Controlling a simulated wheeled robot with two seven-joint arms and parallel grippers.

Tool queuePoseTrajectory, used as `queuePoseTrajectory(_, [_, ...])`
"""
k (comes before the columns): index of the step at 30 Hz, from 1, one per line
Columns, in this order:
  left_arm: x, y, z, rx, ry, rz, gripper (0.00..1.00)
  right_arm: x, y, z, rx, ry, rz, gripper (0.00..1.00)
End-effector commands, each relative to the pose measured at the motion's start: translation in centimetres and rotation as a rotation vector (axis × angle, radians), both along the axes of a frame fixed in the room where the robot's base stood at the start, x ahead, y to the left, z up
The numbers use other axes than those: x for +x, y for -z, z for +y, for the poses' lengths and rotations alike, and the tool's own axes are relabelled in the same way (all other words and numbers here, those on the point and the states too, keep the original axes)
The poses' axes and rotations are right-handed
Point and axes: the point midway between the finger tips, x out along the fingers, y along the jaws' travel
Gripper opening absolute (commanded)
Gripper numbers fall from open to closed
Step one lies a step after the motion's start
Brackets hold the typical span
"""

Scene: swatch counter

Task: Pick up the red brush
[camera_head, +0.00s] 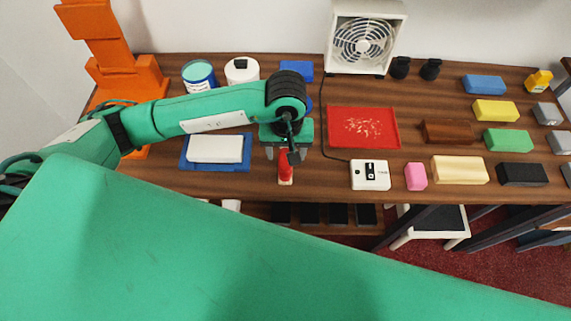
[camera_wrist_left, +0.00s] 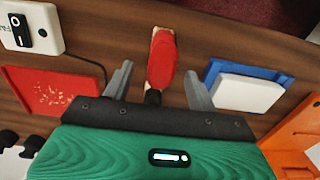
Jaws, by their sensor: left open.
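The red brush (camera_head: 285,172) lies on the wooden counter near its front edge, below my left gripper (camera_head: 287,153) in the head view. In the left wrist view the red brush (camera_wrist_left: 161,60) shows a red body with a pale wooden end toward the counter's edge. My left gripper (camera_wrist_left: 156,76) is open, with one finger on each side of the brush and a gap to both. Whether it is at the brush's height is hard to tell. The brush's dark far end is partly hidden by the gripper. My right gripper is not in view.
A blue tray with a white block (camera_head: 215,149) lies left of the brush. A red tray (camera_head: 363,127) and a white switch box (camera_head: 370,175) lie to its right. Cans, a fan (camera_head: 362,45) and coloured blocks stand farther off. An orange stand (camera_head: 125,75) is at left.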

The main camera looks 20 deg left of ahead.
Motion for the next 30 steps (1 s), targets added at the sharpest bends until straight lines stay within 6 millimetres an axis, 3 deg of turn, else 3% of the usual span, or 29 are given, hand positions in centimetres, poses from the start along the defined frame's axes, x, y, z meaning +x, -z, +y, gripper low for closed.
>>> queuePoseTrajectory(5, [-0.4,1.3,0.0,0.001,-0.001,0.005,0.58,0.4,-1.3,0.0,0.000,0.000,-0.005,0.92])
queuePoseTrajectory(13, [-0.5,4.4,0.0,-0.001,-0.002,0.003,0.58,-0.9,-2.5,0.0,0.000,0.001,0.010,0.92])
queuePoseTrajectory(22, [-0.4,5.1,0.1,0.000,0.000,0.001,0.58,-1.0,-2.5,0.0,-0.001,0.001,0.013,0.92])
queuePoseTrajectory(23, [-0.4,5.1,0.1,0.000,0.000,0.001,0.56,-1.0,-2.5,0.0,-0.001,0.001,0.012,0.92])
queuePoseTrajectory(30, [-0.4,5.1,0.1,0.000,-0.001,0.001,0.10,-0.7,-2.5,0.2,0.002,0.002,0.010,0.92])
